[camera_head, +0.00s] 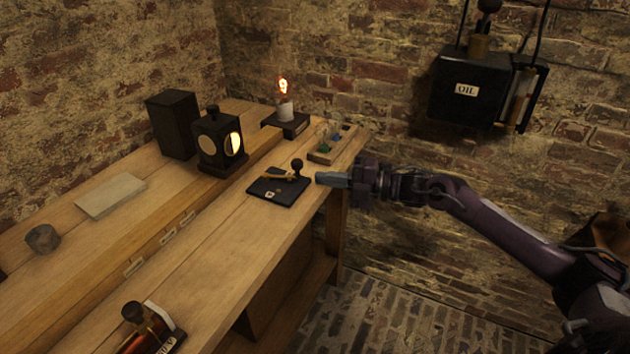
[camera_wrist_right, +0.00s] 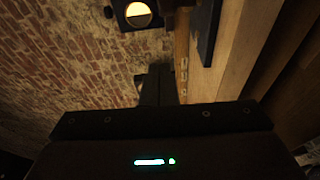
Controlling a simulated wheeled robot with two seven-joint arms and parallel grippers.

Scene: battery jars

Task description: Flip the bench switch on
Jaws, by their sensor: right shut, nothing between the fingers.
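The bench switch has a flat black base (camera_head: 280,191) near the right edge of the wooden bench. Its lever carries a round black knob (camera_head: 298,163), which stands up at the base's far right side. My right gripper (camera_head: 322,179) reaches in from the right, just right of the knob and base. Its fingers are shut and empty, and a small gap seems to separate them from the switch. In the right wrist view the shut fingers (camera_wrist_right: 157,84) show, but the lever cannot be made out clearly. My left gripper is not in view.
A lit bulb (camera_head: 283,87) stands on a black block behind the switch. A small tray (camera_head: 335,143) with coloured pieces lies right of it. A black lantern (camera_head: 217,140) glows at left.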

